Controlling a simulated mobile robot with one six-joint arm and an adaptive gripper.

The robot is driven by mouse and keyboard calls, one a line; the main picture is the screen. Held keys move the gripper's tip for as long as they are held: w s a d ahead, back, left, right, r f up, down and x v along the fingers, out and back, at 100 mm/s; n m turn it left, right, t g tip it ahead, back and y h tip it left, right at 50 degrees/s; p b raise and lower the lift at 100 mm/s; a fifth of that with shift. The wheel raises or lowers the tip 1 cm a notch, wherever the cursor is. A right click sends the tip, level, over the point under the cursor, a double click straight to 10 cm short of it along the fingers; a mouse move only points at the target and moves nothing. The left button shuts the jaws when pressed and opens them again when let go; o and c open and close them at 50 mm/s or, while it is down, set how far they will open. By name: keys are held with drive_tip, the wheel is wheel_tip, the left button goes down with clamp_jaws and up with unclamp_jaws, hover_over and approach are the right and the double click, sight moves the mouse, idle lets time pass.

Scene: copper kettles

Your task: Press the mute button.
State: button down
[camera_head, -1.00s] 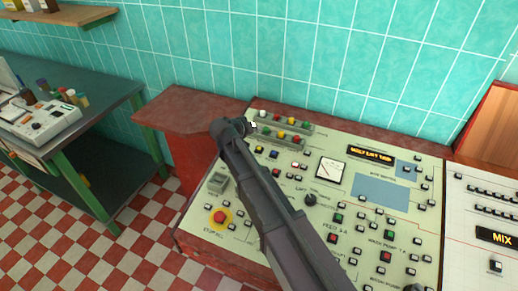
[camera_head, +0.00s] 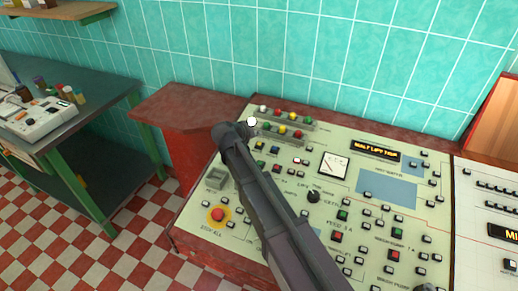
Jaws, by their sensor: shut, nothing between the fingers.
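The pale green control panel (camera_head: 335,250) carries many small buttons, and I cannot tell which one is the mute button because the labels are too small to read. A row of red, yellow, green and white caps (camera_head: 282,131) sits at its far left, with a red round button on a yellow ring (camera_head: 218,214) at its near left. My arm reaches up from the bottom across the panel's left part and hides some of it. The arm's far end is by the panel's far left corner. My gripper's fingers do not show.
An amber lit display (camera_head: 376,150), a dial meter (camera_head: 333,165) and a black knob (camera_head: 313,197) sit on the panel. A white panel (camera_head: 485,235) adjoins on the right. A dark workbench (camera_head: 90,130) stands left, with checkered floor (camera_head: 120,235) between.

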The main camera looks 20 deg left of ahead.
drive_tip(key=shift+w+f+b, duration=0.15)
drive_tip(key=shift+f+b, duration=0.45)
drive_tip(key=shift+f, duration=0.15)
drive_tip(key=shift+w+f+b, duration=0.15)
drive_tip(key=shift+f+b, duration=0.45)
drive_tip(key=shift+f, duration=0.15)
drive_tip(key=shift+w+d+f+b, duration=0.1)
drive_tip(key=shift+w+f+b, duration=0.1)
drive_tip(key=shift+f+b, duration=0.55)
idle(1.3)
drive_tip(key=shift+r, duration=0.15)
idle(0.3)
drive_tip(key=shift+s+r+p, duration=0.2)
drive_tip(key=shift+r+p, duration=0.45)
drive_tip(key=shift+p, duration=0.15)
drive_tip(key=r+p, duration=0.2)
drive_tip(key=s+r+p, duration=0.1)
drive_tip(key=r+p, duration=0.2)
idle(0.5)
